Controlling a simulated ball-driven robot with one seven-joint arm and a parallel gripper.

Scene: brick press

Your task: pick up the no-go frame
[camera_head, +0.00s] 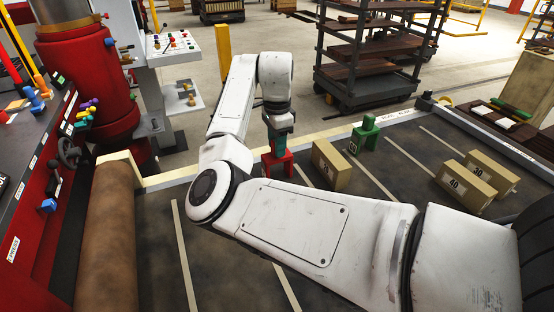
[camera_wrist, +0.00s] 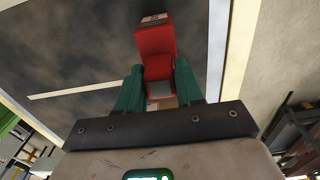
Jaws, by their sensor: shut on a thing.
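The no-go frame is a red block-like piece with legs (camera_head: 279,164), near the far edge of the dark mat. In the wrist view the red frame (camera_wrist: 155,42) sits between the two teal fingers, with a small label on its far end. My gripper (camera_head: 279,148) points down from above and is shut on the frame's upper part; it also shows in the wrist view (camera_wrist: 158,88). My white forearm hides the mat just in front of the frame. I cannot tell whether its legs touch the mat.
A green frame (camera_head: 363,134) stands on the mat to the right. A tan block (camera_head: 331,165) lies between the two frames. Tan blocks marked 40 (camera_head: 465,187) and 30 (camera_head: 492,173) lie further right. A brown roll (camera_head: 104,235) and red machine stand left.

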